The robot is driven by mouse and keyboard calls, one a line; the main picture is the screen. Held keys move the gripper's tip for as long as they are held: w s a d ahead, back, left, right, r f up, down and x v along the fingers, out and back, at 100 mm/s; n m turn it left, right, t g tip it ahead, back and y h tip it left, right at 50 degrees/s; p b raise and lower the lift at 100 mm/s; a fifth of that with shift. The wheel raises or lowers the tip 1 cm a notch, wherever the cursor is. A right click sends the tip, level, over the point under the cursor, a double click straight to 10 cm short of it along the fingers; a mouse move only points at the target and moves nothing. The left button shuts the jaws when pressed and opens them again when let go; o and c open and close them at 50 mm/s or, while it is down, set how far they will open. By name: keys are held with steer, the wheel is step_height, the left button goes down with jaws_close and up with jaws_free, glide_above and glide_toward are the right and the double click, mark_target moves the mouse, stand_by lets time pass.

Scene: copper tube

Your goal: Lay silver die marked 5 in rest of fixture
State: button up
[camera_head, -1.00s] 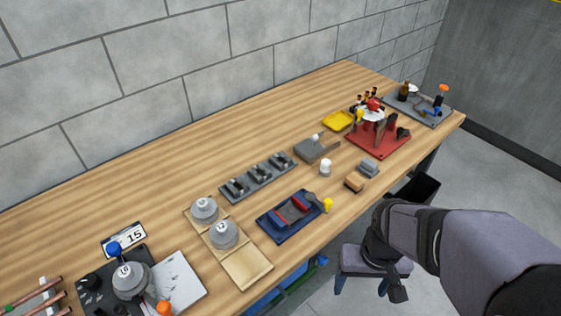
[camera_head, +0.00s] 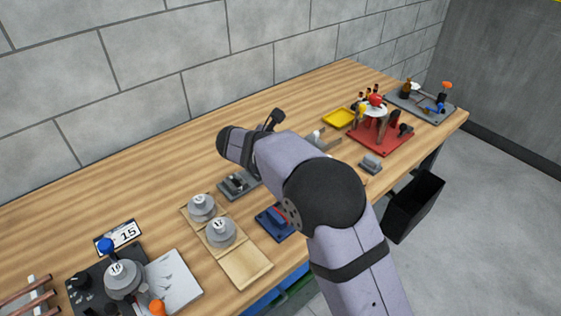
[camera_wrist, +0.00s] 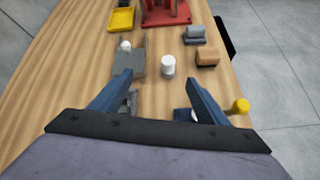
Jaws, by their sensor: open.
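No marking 5 is readable in either view, so I cannot tell which piece is the silver die. A grey rack (camera_head: 228,190) with small dark and silver pieces lies mid-bench, mostly behind my arm; part of it shows between my fingers in the wrist view (camera_wrist: 131,101). A blue-based fixture (camera_head: 268,228) with a red part is also mostly covered; a bit of it shows by my right finger in the wrist view (camera_wrist: 180,113). My gripper (camera_wrist: 158,80) is open with nothing visible held. Its fingers are hidden in the head view.
Large grey discs marked 17 (camera_head: 220,232) and 16 (camera_head: 122,279) stand at the left. Ahead of my fingers are a white cylinder (camera_wrist: 168,66), a grey holder (camera_wrist: 130,62), a wooden block (camera_wrist: 207,57) and a grey block (camera_wrist: 195,36). The back-left bench is clear.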

steer(key=a+f+n, duration=0.1)
steer(key=a, duration=0.2)
steer(key=w+a+f+n+t, duration=0.1)
steer(key=a+n, duration=0.1)
steer(key=a, duration=0.2)
steer(key=w+a+f+n+t, duration=0.1)
steer(key=a, duration=0.2)
steer(key=shift+a+f+n+b, duration=0.25)
steer(key=shift+f+n+b, duration=0.05)
steer(key=shift+n, duration=0.1)
steer(key=shift+w+d+f+y+p, duration=0.35)
steer(key=shift+w+d, duration=0.15)
steer(key=shift+w, duration=0.1)
steer(key=shift+a+f+p+x, duration=0.15)
steer(key=shift+p+x, duration=0.4)
steer(key=shift+x, duration=0.85)
steer(key=shift+a+f+p+x, duration=0.15)
steer(key=shift+p+x, duration=0.4)
steer(key=shift+x, duration=0.9)
steer(key=c, duration=1.6)
steer(key=shift+r, duration=0.1)
